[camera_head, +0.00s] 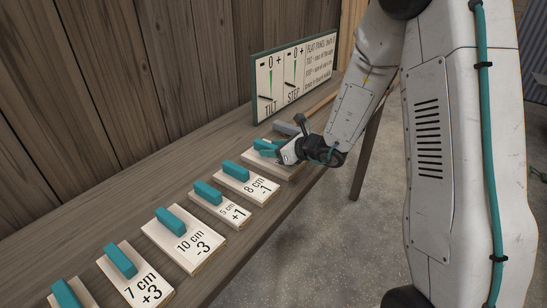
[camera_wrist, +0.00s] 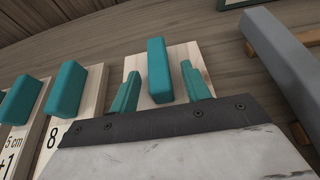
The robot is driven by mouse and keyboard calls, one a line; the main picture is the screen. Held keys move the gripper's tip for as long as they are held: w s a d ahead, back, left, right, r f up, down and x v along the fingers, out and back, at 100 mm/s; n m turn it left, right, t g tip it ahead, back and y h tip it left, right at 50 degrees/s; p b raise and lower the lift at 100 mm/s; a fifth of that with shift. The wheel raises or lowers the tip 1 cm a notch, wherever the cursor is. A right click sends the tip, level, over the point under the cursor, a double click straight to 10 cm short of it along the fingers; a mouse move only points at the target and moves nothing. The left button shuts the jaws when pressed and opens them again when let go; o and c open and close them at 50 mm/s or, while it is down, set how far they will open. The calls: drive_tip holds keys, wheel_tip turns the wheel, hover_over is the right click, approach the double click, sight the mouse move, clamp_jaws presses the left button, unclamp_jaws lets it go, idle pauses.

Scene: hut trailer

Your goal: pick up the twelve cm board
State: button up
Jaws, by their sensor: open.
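A pale wooden board (camera_head: 262,164) lies on the bench under my gripper (camera_head: 268,149). Its label is hidden in both views, so I cannot read whether it is the twelve cm board. It has an upright teal block handle (camera_wrist: 157,60), seen in the wrist view with the bare board (camera_wrist: 180,55) behind it. In the wrist view my gripper (camera_wrist: 160,80) is open, with one teal finger on either side of the handle. Gaps show between the fingers and the handle. No other board in view has a readable twelve cm label.
Boards with teal handles line the bench: 8 cm (camera_head: 247,186), 5 cm (camera_head: 220,208), 10 cm (camera_head: 185,240), 7 cm (camera_head: 137,278). A grey bar (camera_wrist: 280,65) lies right of my gripper. A TILT and STEP sign (camera_head: 293,78) stands behind, against the plank wall (camera_head: 130,90).

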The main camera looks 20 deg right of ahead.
clamp_jaws()
